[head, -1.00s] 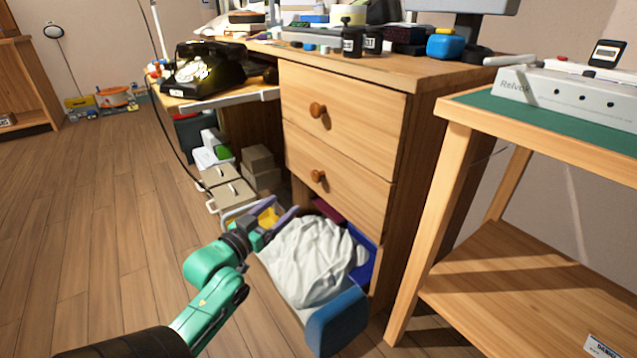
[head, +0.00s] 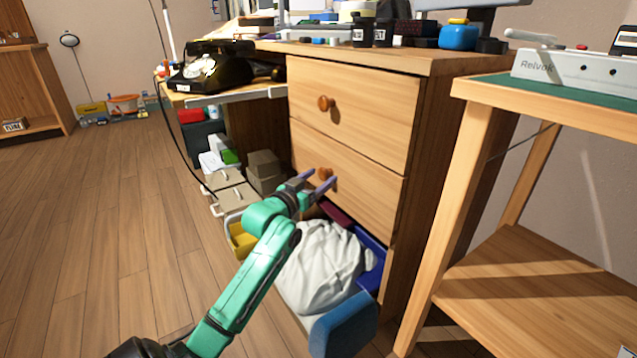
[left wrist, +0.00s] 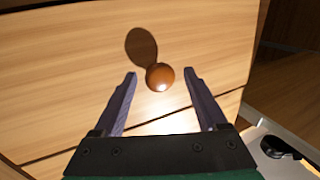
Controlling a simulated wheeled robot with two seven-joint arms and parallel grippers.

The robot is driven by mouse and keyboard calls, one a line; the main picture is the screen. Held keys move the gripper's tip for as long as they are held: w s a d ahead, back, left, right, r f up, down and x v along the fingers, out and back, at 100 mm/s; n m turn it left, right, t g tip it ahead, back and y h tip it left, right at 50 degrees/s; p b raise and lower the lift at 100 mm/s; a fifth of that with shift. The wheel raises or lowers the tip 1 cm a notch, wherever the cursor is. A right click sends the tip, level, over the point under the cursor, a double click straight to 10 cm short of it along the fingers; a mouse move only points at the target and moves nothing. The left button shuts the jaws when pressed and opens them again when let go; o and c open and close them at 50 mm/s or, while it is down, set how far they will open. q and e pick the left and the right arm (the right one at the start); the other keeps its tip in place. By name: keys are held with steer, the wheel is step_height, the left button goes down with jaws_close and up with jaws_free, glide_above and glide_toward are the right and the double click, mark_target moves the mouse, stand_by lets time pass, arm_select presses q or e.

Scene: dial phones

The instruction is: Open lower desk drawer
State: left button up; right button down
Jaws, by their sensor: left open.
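The desk (head: 420,150) has an upper closed drawer (head: 350,100) with a round wooden knob (head: 325,103). Below it is a lower drawer (head: 365,175), also closed, with its own knob (head: 326,174). My left gripper (head: 318,180) is open in front of that lower knob. In the left wrist view the shiny brown knob (left wrist: 160,77) lies between the tips of the two purple fingers (left wrist: 161,76), with a gap on each side. The knob's shadow falls on the drawer face above it. My right gripper is out of view.
Under the drawers, an open bin holds white cloth (head: 325,262) and blue items (head: 345,325). A side table (head: 455,85) stands close on the right. Boxes (head: 265,170) sit under the desk. The floor at left is clear.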

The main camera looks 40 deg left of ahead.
arm_select(q)
jaws_close()
stand_by(1.4)
